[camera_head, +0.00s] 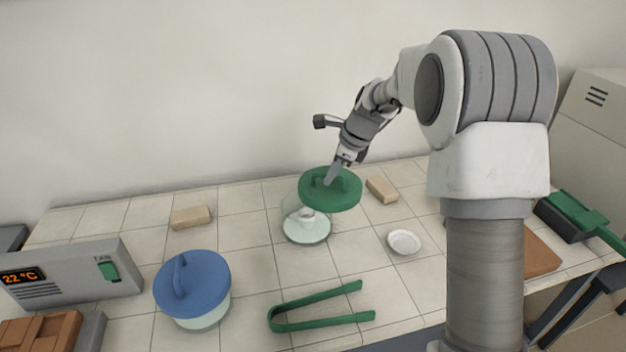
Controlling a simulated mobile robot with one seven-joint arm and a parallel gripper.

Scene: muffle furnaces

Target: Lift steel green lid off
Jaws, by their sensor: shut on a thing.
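The green lid (345,201) is a round disc with a raised handle on top. My gripper (331,178) is shut on the lid's handle, with my arm reaching in from the right. The lid appears slightly tilted and raised above a clear glass vessel (307,231) that stands on the tiled table. The lid covers the right part of the vessel in this view. A small pale item (305,213) shows inside the vessel.
A blue-lidded vessel (204,281) stands front left. Green tongs (325,322) lie at the front, and a white dish (404,242) sits right. Tan blocks (190,217) (382,190) lie farther back. A grey unit (75,275) reads 22 °C. The wall is close behind.

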